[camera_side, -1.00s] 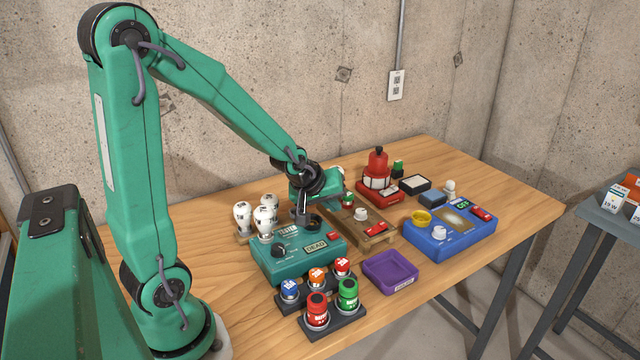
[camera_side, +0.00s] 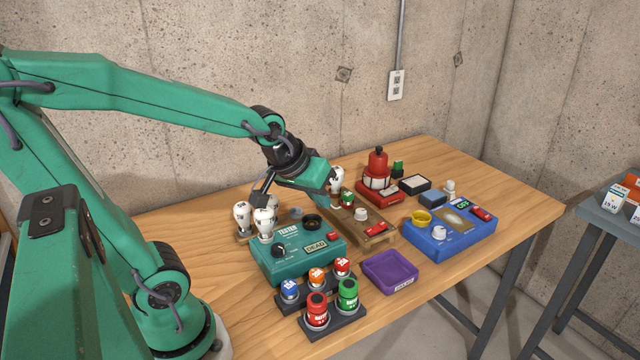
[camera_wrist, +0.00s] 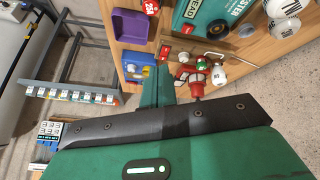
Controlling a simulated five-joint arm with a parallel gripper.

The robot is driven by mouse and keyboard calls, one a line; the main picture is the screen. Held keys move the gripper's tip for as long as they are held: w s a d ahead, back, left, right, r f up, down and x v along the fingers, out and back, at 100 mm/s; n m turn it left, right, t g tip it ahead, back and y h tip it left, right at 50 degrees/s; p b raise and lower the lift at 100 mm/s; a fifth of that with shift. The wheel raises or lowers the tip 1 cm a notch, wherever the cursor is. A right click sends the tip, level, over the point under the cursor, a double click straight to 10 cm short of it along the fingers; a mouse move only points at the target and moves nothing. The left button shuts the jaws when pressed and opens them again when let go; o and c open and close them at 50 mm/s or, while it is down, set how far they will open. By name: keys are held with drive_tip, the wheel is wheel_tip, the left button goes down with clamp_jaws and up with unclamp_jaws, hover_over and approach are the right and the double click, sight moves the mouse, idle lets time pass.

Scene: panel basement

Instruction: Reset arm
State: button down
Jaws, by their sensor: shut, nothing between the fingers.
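My gripper (camera_side: 258,203) is shut and empty. In the wrist view the purple tray (camera_wrist: 122,27), the blue box (camera_wrist: 132,70) and the red beacon (camera_wrist: 197,75) show beyond my dark gripper body.
Blue, orange, red and green capped pieces (camera_side: 317,309) stand in dark racks at the front. The purple tray also shows in the side view (camera_side: 391,284). The concrete wall (camera_side: 200,110) rises behind the table.

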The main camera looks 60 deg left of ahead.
drive_tip(key=s+d+r+m, duration=0.3)
drive_tip(key=s+r+m, duration=0.1)
drive_tip(key=s, duration=0.5)
drive_tip(key=shift+d+m+g+h, duration=0.4)
drive_tip(key=shift+m, duration=0.1)
